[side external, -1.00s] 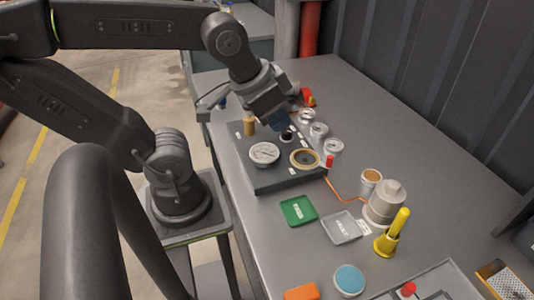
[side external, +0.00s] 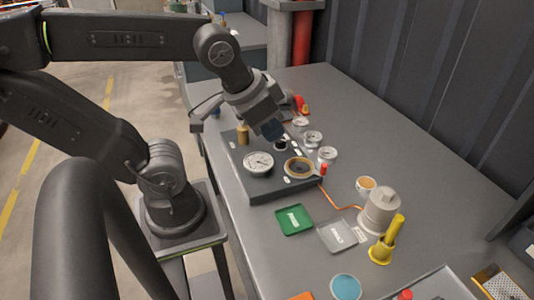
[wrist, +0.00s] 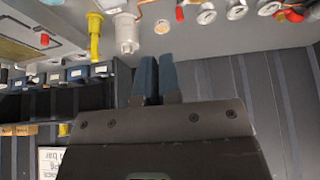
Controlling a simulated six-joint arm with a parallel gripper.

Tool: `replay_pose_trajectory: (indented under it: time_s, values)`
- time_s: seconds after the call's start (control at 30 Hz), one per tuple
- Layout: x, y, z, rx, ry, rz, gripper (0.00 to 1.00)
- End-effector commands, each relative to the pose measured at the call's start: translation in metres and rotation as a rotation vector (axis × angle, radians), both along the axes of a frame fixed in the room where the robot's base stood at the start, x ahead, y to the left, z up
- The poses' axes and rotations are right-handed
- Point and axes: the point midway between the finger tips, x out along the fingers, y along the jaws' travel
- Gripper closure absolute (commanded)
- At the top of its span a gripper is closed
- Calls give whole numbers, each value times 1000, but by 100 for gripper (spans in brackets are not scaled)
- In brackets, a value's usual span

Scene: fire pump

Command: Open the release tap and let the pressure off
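The dark test block (side external: 262,190) lies on the bench with a white-faced dial gauge (side external: 258,163), a brass ring fitting (side external: 299,167), a brass cylinder (side external: 243,135) and a small black knob (side external: 280,145) on it. I cannot tell for sure which of these is the release tap. My gripper (side external: 272,131) points down close above the black knob; contact cannot be made out. In the wrist view, the blue fingers of my gripper (wrist: 158,78) are side by side with nothing visible between them.
Several small gauges (side external: 313,138) stand right of the block. In front are a green tray (side external: 293,220), a grey tray (side external: 337,236), a grey pump-like body (side external: 380,210) and a yellow handle (side external: 388,240). An orange line (side external: 336,204) crosses the bench. The wall (side external: 430,90) bounds the right.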

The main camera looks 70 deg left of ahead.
Motion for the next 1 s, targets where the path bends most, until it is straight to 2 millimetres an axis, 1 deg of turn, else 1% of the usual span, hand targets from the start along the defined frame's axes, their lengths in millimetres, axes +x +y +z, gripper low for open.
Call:
replay_pose_trajectory:
  time_s: [0.03,0.17,0.27,0.3,0.37,0.4,0.47,0.5,0.53,0.57,0.6,0.7,0.8,0.9,1.0]
  values:
    - [2,2,1,3,4,3,90]
    - [18,16,6,27,49,17,78]
    - [43,43,11,57,119,29,68]
    - [54,57,13,68,153,33,65]
    - [69,81,13,78,206,36,59]
    - [79,98,13,81,241,38,55]
    - [91,126,10,80,291,37,49]
    - [98,145,8,76,323,36,45]
    - [102,159,5,71,347,35,43]
    - [106,174,2,65,367,33,40]
    - [109,192,-2,57,394,29,36]
    - [112,231,-12,33,444,20,28]
    - [112,258,-21,12,475,10,28]
    - [111,271,-25,2,489,3,28]
    - [111,275,-31,-3,494,0,28]
